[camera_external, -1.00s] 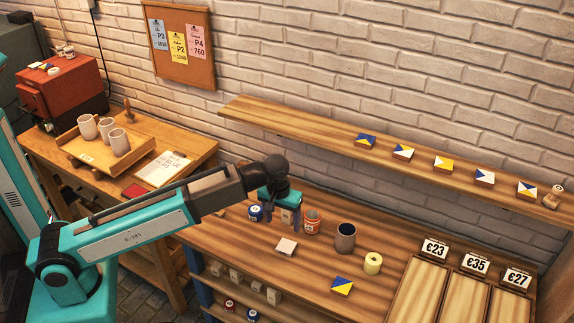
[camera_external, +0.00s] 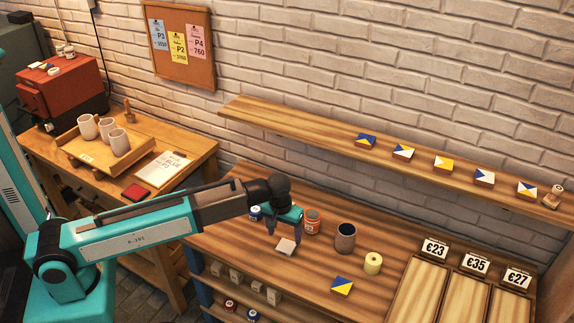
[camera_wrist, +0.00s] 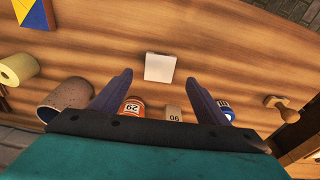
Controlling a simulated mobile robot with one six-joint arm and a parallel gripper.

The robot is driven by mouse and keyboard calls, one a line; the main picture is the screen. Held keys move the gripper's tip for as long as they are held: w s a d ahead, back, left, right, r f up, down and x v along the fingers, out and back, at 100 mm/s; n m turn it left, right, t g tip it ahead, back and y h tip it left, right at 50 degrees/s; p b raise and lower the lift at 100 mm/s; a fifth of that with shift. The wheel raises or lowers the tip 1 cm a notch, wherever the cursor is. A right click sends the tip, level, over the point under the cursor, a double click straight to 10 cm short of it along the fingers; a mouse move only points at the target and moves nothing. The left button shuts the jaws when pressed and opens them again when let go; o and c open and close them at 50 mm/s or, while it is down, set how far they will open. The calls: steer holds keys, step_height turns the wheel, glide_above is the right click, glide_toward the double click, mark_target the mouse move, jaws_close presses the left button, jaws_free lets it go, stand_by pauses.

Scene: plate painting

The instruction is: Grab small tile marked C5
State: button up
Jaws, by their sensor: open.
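A plain white square tile (camera_external: 286,246) lies flat on the wooden workbench (camera_external: 230,241). It also shows in the wrist view (camera_wrist: 159,67), straight ahead between the fingers. I see no marking on its upper face, and no C5 is readable on any tile. My gripper (camera_external: 284,236) is open and empty, pointing down just above and behind the white tile. In the wrist view my gripper (camera_wrist: 160,78) has its two dark fingers spread on either side of the tile, apart from it. A blue and yellow tile (camera_external: 342,285) lies farther right on the bench.
Near the gripper stand an orange jar (camera_external: 312,222), a blue jar (camera_external: 255,213) and a small numbered block (camera_wrist: 173,114). A dark cup (camera_external: 345,237) and yellow roll (camera_external: 373,263) stand to the right. Several patterned tiles line the wall shelf (camera_external: 300,122).

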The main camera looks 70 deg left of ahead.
mark_target(286, 246)
steer(key=shift+f, duration=0.5)
steer(key=shift+f, duration=0.1)
steer(key=shift+w+a+f+p, duration=0.15)
steer(key=shift+f+p, duration=0.25)
steer(key=shift+f, duration=0.45)
steer(key=shift+w+a+f+p, duration=0.1)
steer(key=shift+f+p, duration=0.25)
steer(key=shift+f, duration=0.45)
steer(key=shift+w+a+f+p, duration=0.15)
steer(key=shift+f+p, duration=0.25)
steer(key=shift+f, duration=0.45)
steer(key=c, duration=1.2)
